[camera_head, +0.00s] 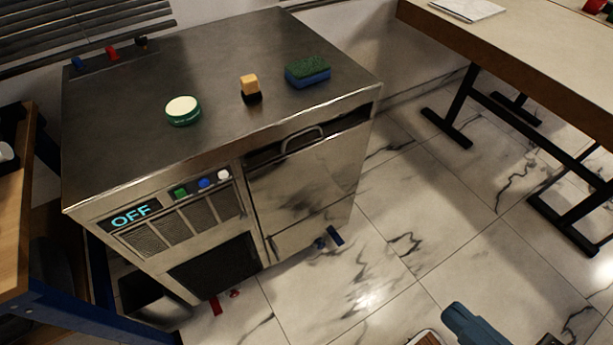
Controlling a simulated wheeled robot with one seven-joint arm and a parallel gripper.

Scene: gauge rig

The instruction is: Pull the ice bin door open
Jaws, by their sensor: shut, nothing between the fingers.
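The ice bin door (308,190) is a shiny steel panel on the right half of the front of a steel ice machine (210,140). A bar handle (302,138) sits at its top edge. A dark gap runs along the top of the door, under the counter edge. The door looks shut or nearly so; I cannot tell whether it is slightly ajar. My gripper's fingers do not show. A blue-grey part at the bottom right looks like part of my own arm, apart from the door.
A green round tin (183,111), an orange-and-black block (250,88) and a green-blue sponge (308,71) sit on top of the machine. A table (530,50) stands right. Marble floor before the door is largely clear.

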